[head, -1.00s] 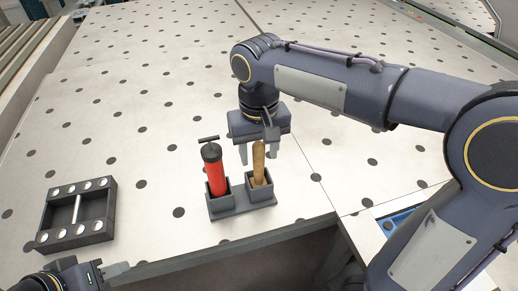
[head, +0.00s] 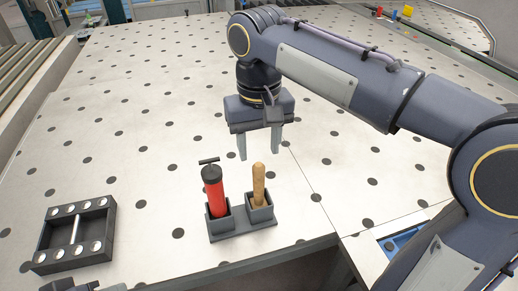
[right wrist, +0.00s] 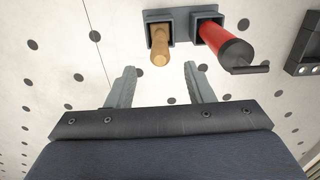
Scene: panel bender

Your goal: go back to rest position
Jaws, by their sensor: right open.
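My right gripper (head: 260,145) is open and empty, raised above the table behind the grey two-socket holder (head: 243,238). Its two fingers also show apart in the right wrist view (right wrist: 160,85). A wooden handle (head: 258,184) stands upright in the holder's right socket. A red cylinder with a black top and T-bar (head: 214,192) stands in the left socket. Both are clear of the fingers; they also show at the top of the right wrist view, the wooden handle (right wrist: 160,50) and the red cylinder (right wrist: 222,42). Of my left arm only a small part shows at the bottom left; its fingers cannot be made out.
A dark tray with round silver discs and a central bar (head: 75,262) sits at the left of the perforated white table (head: 130,165). A blue item (head: 400,240) lies in a recess at the right. The table's middle and back are clear.

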